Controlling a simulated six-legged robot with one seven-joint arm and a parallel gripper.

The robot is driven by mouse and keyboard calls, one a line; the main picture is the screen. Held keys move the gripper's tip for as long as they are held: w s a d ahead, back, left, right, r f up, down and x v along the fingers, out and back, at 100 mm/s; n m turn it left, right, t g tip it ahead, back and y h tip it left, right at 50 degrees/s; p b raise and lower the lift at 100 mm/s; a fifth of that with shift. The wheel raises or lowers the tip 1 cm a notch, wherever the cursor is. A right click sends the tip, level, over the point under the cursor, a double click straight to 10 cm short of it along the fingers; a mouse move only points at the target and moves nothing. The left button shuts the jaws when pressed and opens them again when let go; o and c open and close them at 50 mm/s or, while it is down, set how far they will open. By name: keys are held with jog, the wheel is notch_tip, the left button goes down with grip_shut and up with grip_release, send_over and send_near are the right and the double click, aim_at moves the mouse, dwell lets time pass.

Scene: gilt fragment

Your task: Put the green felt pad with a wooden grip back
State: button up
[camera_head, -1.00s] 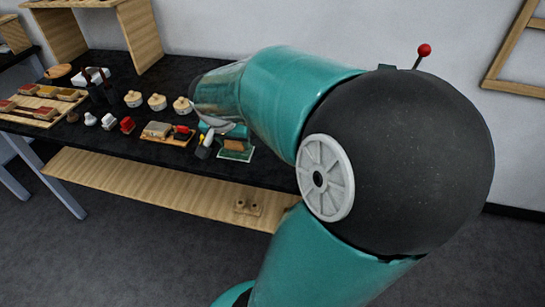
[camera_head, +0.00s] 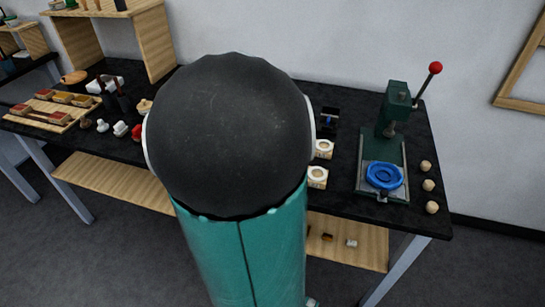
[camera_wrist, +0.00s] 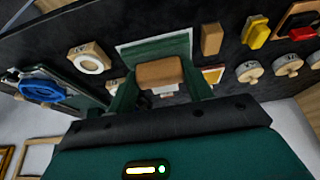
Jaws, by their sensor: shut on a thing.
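In the wrist view my gripper (camera_wrist: 158,92) has its two green fingers on either side of a brown wooden grip (camera_wrist: 160,73). It is shut on this grip. Just beyond the grip, a green felt pad (camera_wrist: 150,50) with a pale edge shows against the black bench top. I cannot tell whether the pad rests on the bench or hangs just above it. In the head view my own arm hides the gripper and the pad.
In the head view, a green press (camera_head: 392,130) with a blue ring (camera_head: 384,175) stands at the right of the bench (camera_head: 345,199). Wooden balls (camera_head: 428,185) lie beyond it. A tray of coloured blocks (camera_head: 58,107) lies at the left. The wrist view shows a wooden block (camera_wrist: 211,39) close by.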

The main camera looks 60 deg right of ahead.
jog(key=shift+s+d+f, duration=0.2)
jog(key=shift+d+f, duration=0.05)
jog(key=shift+d, duration=0.5)
jog(key=d+f, duration=0.6)
jog(key=shift+f, duration=1.8)
jog(key=shift+a+f, duration=0.1)
jog(key=o, duration=0.9)
